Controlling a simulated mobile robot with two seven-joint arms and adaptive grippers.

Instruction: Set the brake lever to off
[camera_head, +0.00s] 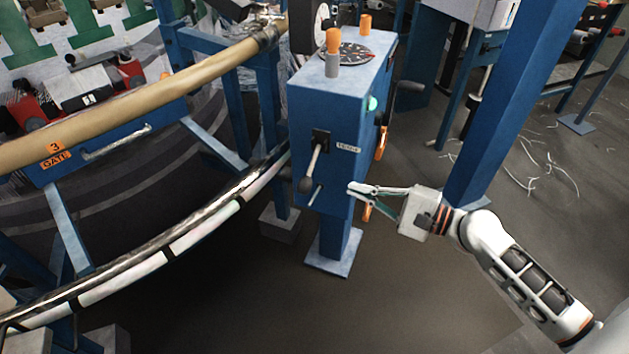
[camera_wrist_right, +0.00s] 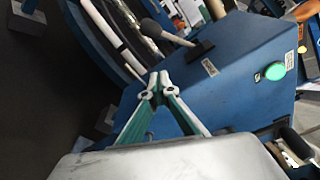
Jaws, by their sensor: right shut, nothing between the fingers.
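A lever (camera_head: 313,163) with a dark knob, apparently the brake lever, comes out of a black slot plate on the front of the blue control box (camera_head: 305,105). In the head view it slants downward, knob lowest. A small label plate (camera_head: 348,148) is beside it, its text too small to read. The lever also shows in the right wrist view (camera_wrist_right: 165,34), beyond the fingertips. My right gripper (camera_head: 353,188) is shut and empty, in front of the box, right of and apart from the lever. It shows in the wrist view (camera_wrist_right: 155,84) too. My left gripper is out of view.
The box carries a green button (camera_head: 373,103), a black crank handle (camera_head: 408,87), an orange handle (camera_head: 382,142) and orange-topped knobs (camera_head: 334,42). A curved metal rail (camera_head: 190,225) runs at the left. A blue post (camera_head: 510,100) stands behind my right arm. The floor in front is clear.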

